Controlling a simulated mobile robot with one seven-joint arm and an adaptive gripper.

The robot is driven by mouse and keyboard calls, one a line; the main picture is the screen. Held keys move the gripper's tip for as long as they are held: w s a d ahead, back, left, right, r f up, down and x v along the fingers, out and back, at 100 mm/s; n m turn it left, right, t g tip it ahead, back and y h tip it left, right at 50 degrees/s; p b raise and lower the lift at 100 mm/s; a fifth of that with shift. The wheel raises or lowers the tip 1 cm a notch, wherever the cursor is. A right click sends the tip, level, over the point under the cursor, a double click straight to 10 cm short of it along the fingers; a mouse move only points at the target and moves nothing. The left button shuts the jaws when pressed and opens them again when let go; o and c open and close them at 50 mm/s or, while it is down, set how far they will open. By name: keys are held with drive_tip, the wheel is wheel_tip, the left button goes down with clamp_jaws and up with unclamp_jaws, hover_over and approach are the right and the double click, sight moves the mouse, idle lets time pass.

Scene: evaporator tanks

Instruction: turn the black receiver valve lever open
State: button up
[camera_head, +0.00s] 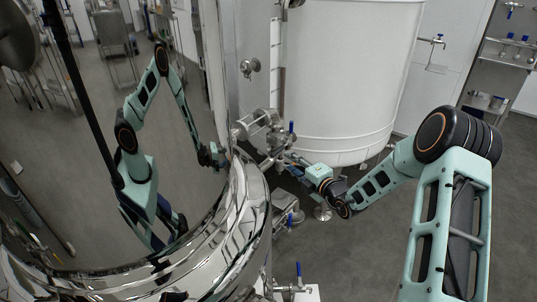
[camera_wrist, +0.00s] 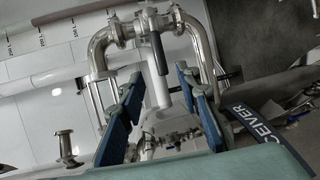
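The black lever (camera_wrist: 158,54) shows in the wrist view, hanging from a steel valve on the pipework. It lies between the two blue-padded fingers of my gripper (camera_wrist: 160,78), near their tips. The fingers are apart on either side of it, and I cannot tell whether either touches it. A dark label reading "CEIVER" (camera_wrist: 254,125), partly cut off, is to the right of the fingers. In the head view my gripper (camera_head: 287,160) is at the pipework between the polished tank and the white tank; the black lever is not clear there.
A polished steel tank (camera_head: 235,225) stands close on the left and mirrors my arm. A white tank (camera_head: 350,75) is behind the gripper. Blue-handled valves (camera_head: 291,127) sit near the pipes, with others lower down. Grey floor (camera_head: 375,250) is open at lower right.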

sight(278, 153)
drive_tip(key=b+x, duration=0.2)
drive_tip(key=x, duration=0.8)
drive_tip(key=shift+w+a, duration=0.1)
drive_tip(key=shift+w, duration=0.25)
drive_tip(key=shift+c, duration=0.3)
clamp_jaws()
